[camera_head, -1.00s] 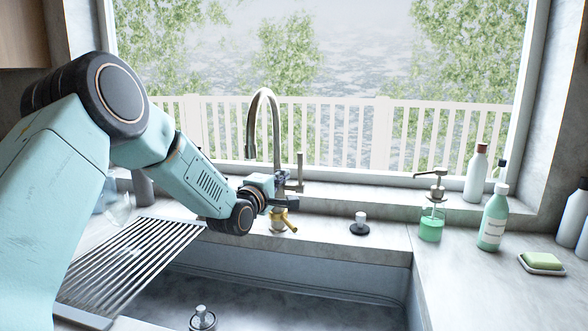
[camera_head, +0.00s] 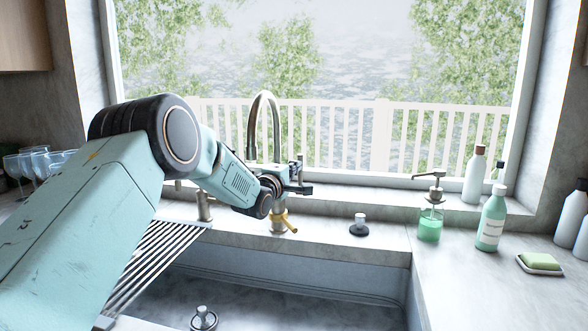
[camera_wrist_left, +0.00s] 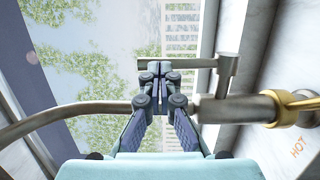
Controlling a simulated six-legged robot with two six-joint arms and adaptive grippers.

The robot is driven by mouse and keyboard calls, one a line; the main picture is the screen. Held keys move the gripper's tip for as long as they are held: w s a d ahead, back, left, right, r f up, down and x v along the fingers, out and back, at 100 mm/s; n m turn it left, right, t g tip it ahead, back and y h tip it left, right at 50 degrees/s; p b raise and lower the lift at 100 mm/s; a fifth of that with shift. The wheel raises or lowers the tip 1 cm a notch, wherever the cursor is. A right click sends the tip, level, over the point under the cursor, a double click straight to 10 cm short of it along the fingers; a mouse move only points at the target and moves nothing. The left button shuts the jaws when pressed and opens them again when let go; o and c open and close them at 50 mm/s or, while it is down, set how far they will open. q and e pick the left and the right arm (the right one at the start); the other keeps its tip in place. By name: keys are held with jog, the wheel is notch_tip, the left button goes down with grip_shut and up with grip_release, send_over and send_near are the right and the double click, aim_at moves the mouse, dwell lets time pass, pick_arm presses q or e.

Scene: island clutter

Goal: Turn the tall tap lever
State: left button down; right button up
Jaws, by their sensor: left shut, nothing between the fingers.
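The metal tap (camera_head: 263,98) has a tall curved spout and stands behind the sink. Its grey lever (camera_head: 299,158) is mostly hidden behind my left gripper (camera_head: 307,189) in the head view. In the left wrist view the lever (camera_wrist_left: 228,72) stands off the tap body, with a thin bar running left from it. My left gripper (camera_wrist_left: 160,68) is shut and empty. Its fingertips overlap the bar; I cannot tell whether they touch it. A gold collar (camera_wrist_left: 285,106) rings the tap base beside the word HOT. My right gripper is not in view.
A yellow handle (camera_head: 287,223) sticks out low on the tap. The sink (camera_head: 270,301) lies in front, with a drying rack (camera_head: 150,258) at its left. Right of it stand a soap dispenser (camera_head: 431,222), a green bottle (camera_head: 492,220) and a soap dish (camera_head: 540,265).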

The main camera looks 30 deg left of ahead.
pick_arm(q)
jog(key=shift+w+a+r, duration=0.1)
jog(key=shift+w+r, duration=0.15)
jog(key=shift+w, duration=0.3)
jog(key=shift+s+f, duration=0.1)
